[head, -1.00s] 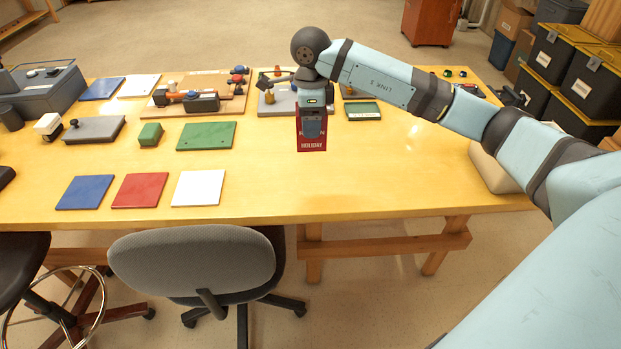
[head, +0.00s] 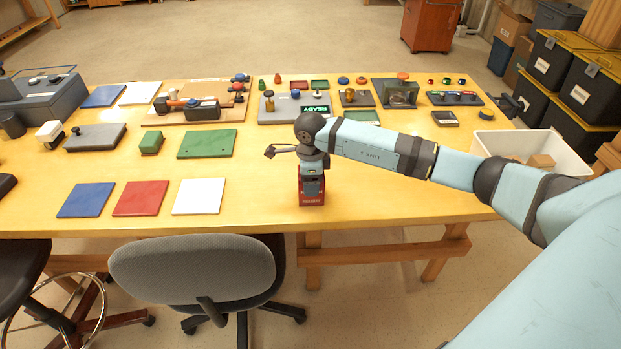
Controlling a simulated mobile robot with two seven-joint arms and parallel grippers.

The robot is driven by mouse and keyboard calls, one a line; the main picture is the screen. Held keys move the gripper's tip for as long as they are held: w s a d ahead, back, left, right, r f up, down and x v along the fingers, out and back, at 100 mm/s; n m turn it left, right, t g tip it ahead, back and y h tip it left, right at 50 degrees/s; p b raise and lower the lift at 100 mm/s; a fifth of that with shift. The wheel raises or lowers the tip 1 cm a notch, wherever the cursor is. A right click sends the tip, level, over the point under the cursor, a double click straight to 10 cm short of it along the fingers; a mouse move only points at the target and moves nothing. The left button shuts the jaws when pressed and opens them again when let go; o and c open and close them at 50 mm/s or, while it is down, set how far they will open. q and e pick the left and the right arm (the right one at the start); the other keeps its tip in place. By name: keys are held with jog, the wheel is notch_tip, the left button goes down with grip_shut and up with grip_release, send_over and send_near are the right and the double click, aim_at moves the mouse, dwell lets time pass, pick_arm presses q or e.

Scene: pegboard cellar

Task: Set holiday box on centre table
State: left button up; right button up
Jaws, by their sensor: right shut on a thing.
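The holiday box (head: 311,199) is small and red with a white label on its lower front. It is at the middle of the yellow table (head: 258,200), close to the front edge. My right gripper (head: 312,181) points down and is shut on the box from above, hiding its upper part. The box is upright, and its base is at or just above the tabletop; I cannot tell whether it touches. My left gripper is not in view.
A white square plate (head: 199,196), a red plate (head: 141,198) and a blue plate (head: 86,200) lie to the left. A white bin (head: 560,147) stands at the right end. Devices line the back. A grey chair (head: 196,269) stands in front. The table right of the box is clear.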

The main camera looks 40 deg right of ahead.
jog(key=o, duration=1)
